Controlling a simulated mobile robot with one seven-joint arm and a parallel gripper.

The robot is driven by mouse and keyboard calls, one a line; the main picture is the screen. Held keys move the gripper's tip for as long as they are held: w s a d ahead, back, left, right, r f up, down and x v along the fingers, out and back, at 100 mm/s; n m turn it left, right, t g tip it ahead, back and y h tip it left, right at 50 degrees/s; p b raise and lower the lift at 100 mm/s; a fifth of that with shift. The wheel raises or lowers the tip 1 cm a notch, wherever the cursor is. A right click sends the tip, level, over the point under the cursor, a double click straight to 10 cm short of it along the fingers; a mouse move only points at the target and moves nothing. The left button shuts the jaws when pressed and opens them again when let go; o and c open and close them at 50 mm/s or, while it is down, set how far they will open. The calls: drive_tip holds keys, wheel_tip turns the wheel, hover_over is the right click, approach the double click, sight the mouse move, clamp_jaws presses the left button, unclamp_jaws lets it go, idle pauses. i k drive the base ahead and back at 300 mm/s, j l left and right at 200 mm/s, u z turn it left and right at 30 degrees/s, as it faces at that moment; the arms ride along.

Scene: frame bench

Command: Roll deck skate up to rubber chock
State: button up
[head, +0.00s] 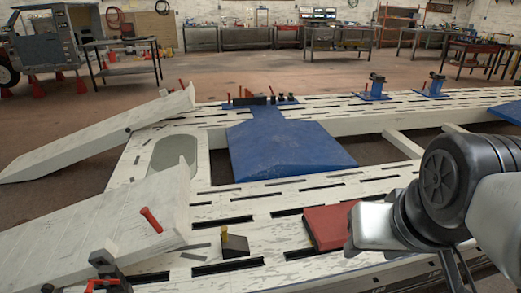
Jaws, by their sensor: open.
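A flat red block, which looks like the deck skate (327,227), lies on the white slotted deck at lower centre. Its wheels, if any, are hidden. A dark wedge with a yellow upright peg, which looks like the rubber chock (235,244), sits on the deck to its left, with bare deck between them. My gripper (352,246) reaches in from the right and is open at the skate's right end, covering part of it. Its fingertips are mostly hidden, so I cannot tell whether it touches the skate.
The white frame bench (275,205) has long dark slots. A blue sloped plate (285,150) lies behind the skate. Two white ramps, the nearer one (120,225) with a red peg, rise at left. A black-and-red fixture (106,272) stands at lower left.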

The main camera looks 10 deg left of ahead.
sight(327, 227)
drive_tip(key=u, duration=0.85)
drive_tip(key=l, duration=0.35)
drive_tip(key=i+l+z, duration=0.15)
drive_tip(key=l, duration=0.6)
drive_tip(key=i+l+z, duration=0.1)
drive_tip(key=l, duration=0.25)
drive_tip(key=i, duration=0.05)
